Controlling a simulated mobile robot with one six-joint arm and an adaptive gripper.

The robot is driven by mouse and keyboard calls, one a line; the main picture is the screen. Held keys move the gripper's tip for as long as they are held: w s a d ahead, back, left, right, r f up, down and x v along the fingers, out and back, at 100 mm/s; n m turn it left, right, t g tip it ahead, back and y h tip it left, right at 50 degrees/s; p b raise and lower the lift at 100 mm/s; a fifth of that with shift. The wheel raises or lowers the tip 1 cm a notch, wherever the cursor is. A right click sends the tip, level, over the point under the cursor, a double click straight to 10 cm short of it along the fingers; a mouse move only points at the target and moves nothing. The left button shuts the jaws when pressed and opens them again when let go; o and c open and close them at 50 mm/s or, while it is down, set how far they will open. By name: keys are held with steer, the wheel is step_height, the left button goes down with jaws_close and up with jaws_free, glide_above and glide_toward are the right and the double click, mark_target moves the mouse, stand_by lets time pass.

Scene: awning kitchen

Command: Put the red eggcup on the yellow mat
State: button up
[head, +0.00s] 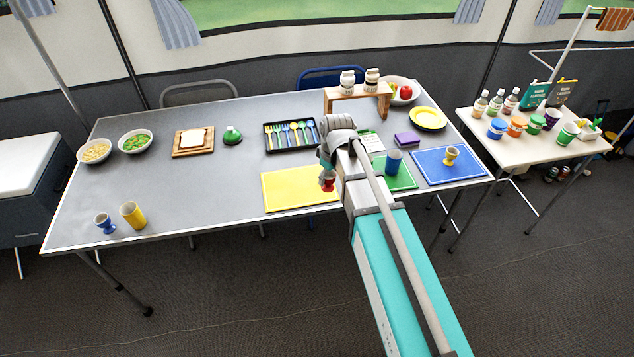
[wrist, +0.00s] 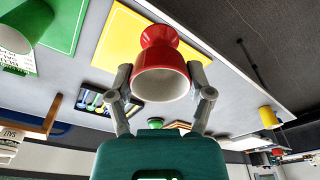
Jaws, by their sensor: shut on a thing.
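The red eggcup (head: 328,183) is held in my gripper (head: 326,170), over or near the right end of the yellow mat (head: 290,190). In the wrist view the red eggcup (wrist: 160,68) sits between the two fingers of my gripper (wrist: 161,88), which close on its sides. Its wide mouth faces the camera. The yellow mat (wrist: 112,45) shows behind it in that view. The head view does not clearly show the gap between the eggcup's foot and the mat. The visible part of the mat is bare.
Right of my arm are a green mat (head: 407,180) with a blue cup (head: 393,161) and a blue mat (head: 432,172) with a yellow eggcup (head: 451,155). A cutlery tray (head: 268,148) lies behind the yellow mat. A blue eggcup (head: 105,223) and yellow cup (head: 132,215) stand front left.

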steer(key=shift+d+r, duration=0.1)
stand_by(0.3)
steer(key=shift+w+a+f+b, duration=0.45)
steer(key=shift+w+f+b, duration=1.05)
steer(key=shift+w, duration=0.65)
steer(key=shift+w+a+f+b, duration=0.4)
steer(key=shift+w+f+b, duration=1.15)
steer(key=shift+w, duration=0.65)
steer(key=shift+w+a+f+b, duration=0.45)
steer(key=shift+w+f+b, duration=1.05)
steer(key=shift+w, duration=0.65)
steer(key=shift+w+a+f+b, duration=0.1)
steer(key=shift+w+f+b, duration=0.2)
steer(key=shift+f+b, duration=0.15)
steer(key=shift+w+f+b, duration=0.15)
steer(key=shift+f+b, duration=0.15)
steer(key=shift+b, duration=0.05)
steer(key=shift+f+b, duration=1.2)
steer(key=shift+f, duration=0.05)
